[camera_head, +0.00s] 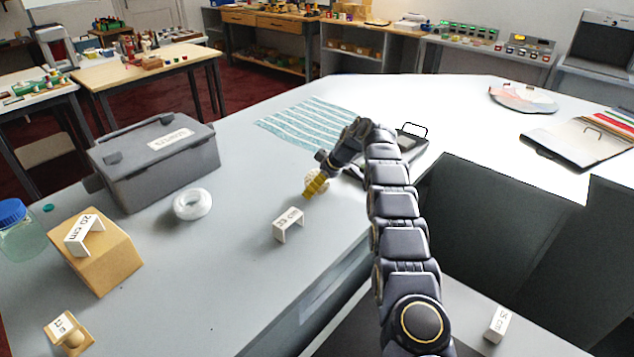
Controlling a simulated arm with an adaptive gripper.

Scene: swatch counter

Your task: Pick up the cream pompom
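The cream pompom (323,176) is a small pale round thing on the grey counter, mostly hidden behind my gripper. My gripper (314,187) has yellow fingers and reaches down and left from the end of my dark arm. Its fingers overlap the pompom in this view, in front of it. I cannot tell whether they touch it, or whether they are open or shut.
A white block labelled in cm (289,224) stands just in front of my gripper. A white ring (192,204), grey toolbox (155,160) and cardboard box (103,262) are to the left. A striped cloth (300,121) and clipboard (410,150) lie behind.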

